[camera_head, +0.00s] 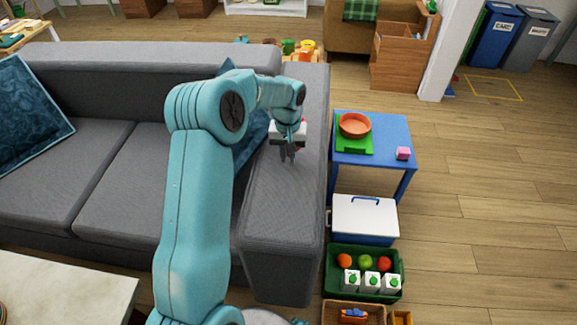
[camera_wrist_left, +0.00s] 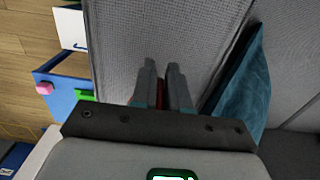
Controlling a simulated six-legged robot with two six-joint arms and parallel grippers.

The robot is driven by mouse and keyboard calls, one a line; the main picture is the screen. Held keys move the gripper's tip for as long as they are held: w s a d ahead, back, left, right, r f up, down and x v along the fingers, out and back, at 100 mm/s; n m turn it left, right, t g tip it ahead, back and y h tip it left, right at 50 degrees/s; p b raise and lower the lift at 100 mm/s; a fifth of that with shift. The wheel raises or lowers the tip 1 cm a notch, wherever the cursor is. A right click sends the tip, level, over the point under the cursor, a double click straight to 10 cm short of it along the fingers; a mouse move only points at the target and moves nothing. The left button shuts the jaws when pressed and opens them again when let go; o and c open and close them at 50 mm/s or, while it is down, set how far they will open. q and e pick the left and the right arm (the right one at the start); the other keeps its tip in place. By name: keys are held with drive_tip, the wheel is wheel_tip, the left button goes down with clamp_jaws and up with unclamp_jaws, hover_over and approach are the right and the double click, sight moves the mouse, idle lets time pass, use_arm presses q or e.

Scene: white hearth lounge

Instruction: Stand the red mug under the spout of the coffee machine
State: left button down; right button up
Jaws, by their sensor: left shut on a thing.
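My left gripper (camera_head: 288,156) hangs above the grey sofa's right armrest, fingers pointing down. In the left wrist view its fingers (camera_wrist_left: 161,78) stand close together with a narrow dark red strip (camera_wrist_left: 160,95) between them. The strip matches the red mug in colour, but its shape is mostly hidden by the fingers. The gripper is shut on it. The coffee machine is in neither view. My right gripper is not in view.
The grey sofa (camera_head: 100,155) fills the left. Right of it stands a blue table (camera_head: 385,130) with an orange bowl (camera_head: 354,125) and a pink block (camera_head: 403,153). A white box (camera_head: 364,219) and green crate (camera_head: 337,287) stand nearer. Wooden floor on the right is clear.

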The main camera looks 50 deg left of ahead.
sight(289, 174)
use_arm(q)
drive_tip(key=shift+f, duration=2.6)
drive_tip(key=shift+f+b, duration=0.15)
drive_tip(key=shift+b, duration=0.2)
drive_tip(key=c, duration=1.1)
unclamp_jaws()
